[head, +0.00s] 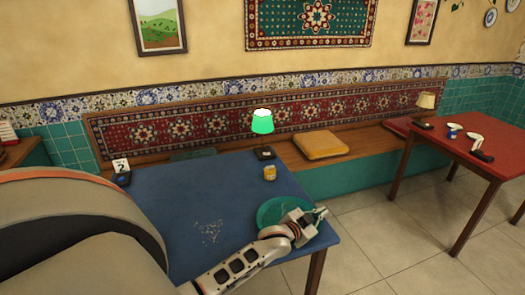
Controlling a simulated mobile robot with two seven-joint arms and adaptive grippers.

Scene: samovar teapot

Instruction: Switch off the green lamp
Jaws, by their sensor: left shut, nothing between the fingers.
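The green lamp (262,122) stands near the far edge of the blue table, on a small dark base (265,153). Its green shade is bright, with a white glow at the top, so it looks lit. No switch can be made out at this size. My left gripper (322,211) is shut and empty, over the right part of the table above a teal plate (270,213). It is nearer to me than the lamp and to its right, well apart from it. My right gripper is not in view.
A yellow jar (270,173) stands just in front of the lamp. A number sign (121,169) is at the table's left. A red table (465,150) with another lamp (425,102) stands at right.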

